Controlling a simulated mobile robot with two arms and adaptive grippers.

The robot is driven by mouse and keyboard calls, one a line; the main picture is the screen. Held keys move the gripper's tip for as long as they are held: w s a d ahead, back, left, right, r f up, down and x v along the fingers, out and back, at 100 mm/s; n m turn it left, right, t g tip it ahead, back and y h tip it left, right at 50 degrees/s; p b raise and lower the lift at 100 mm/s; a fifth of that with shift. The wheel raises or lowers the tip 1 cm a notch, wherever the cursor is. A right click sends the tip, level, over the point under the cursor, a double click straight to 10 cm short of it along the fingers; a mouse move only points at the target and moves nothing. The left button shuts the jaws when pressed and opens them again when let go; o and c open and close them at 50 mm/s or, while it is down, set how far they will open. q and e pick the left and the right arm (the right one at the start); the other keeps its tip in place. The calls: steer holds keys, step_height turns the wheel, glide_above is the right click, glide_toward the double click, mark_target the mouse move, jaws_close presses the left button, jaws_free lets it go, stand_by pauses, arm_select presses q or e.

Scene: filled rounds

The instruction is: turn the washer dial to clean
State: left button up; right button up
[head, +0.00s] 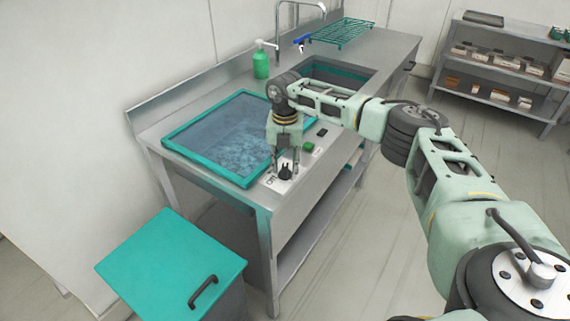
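The washer dial (286,172) is a small black knob on a pale label plate (274,184) at the front edge of the steel counter. My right gripper (285,160) points down right above the dial. Its two fingers are apart, one on each side of the knob as seen from here. I cannot tell whether they touch it. The marks on the plate are too small to read, so the dial's setting is unclear. The washer (177,141) is a teal-rimmed basin with a clear bluish cover. My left gripper is not in view.
A green button (308,147) and a black switch (322,132) sit right of the dial. A green soap bottle (261,63), a sink (340,75) and a teal rack (343,32) are farther back. A teal-lidded bin (172,262) stands at front left.

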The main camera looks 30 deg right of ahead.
mark_target(285, 166)
step_height(285, 166, up, 12)
stand_by(0.6)
stand_by(0.4)
